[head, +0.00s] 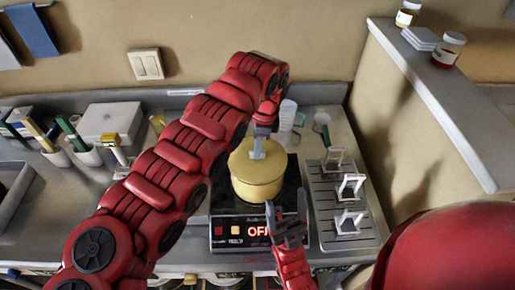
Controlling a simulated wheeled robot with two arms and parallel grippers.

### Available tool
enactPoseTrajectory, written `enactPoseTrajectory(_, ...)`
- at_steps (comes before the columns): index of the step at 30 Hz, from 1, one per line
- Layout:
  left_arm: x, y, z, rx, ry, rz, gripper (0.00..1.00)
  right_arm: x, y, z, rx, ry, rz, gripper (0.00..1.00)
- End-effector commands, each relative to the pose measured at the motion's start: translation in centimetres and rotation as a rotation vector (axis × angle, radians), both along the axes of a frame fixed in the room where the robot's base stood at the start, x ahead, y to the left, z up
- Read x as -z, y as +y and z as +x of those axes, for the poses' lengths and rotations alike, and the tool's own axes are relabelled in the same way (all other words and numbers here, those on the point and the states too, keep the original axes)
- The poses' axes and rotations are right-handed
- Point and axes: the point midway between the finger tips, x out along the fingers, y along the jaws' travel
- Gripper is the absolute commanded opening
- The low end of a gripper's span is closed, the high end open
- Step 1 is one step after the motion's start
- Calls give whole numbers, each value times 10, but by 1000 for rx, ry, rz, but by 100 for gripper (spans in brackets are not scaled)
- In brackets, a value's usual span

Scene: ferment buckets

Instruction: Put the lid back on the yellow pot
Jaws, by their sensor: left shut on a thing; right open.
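The yellow pot (257,189) stands upright on a black hot plate (224,200) in the middle of the counter. Its yellow lid (244,158) is at the top of the pot and covers the opening. I cannot tell whether the lid rests fully on the rim or hovers just above it. My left gripper (262,133) is above the pot, pointing down, shut on the lid's grey upright handle (258,149). My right gripper (288,226) is open and empty, in front of the pot at its lower right, over the hot plate's front edge.
The hot plate's panel (240,232) reads OFF. A grey rack with several white frames (350,187) stands right of it. A clear measuring cup (287,115) stands behind the pot. Cups with tools (88,155) and a white box (108,122) are at left. A raised ledge (440,100) bounds the right.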

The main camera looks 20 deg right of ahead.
Motion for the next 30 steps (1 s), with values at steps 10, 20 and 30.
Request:
enactPoseTrajectory(10, 0, 0, 0, 0, 0, 0, 0, 0, 0, 0, 0, 0, 0, 72)
enactPoseTrajectory(20, 0, 0, 0, 0, 1, 1, 48, 0, 0, 0, 0, 0, 0, 72)
enactPoseTrajectory(30, 0, 0, 0, 0, 1, 0, 78, 1, 0, 0, 0, 0, 0, 72)
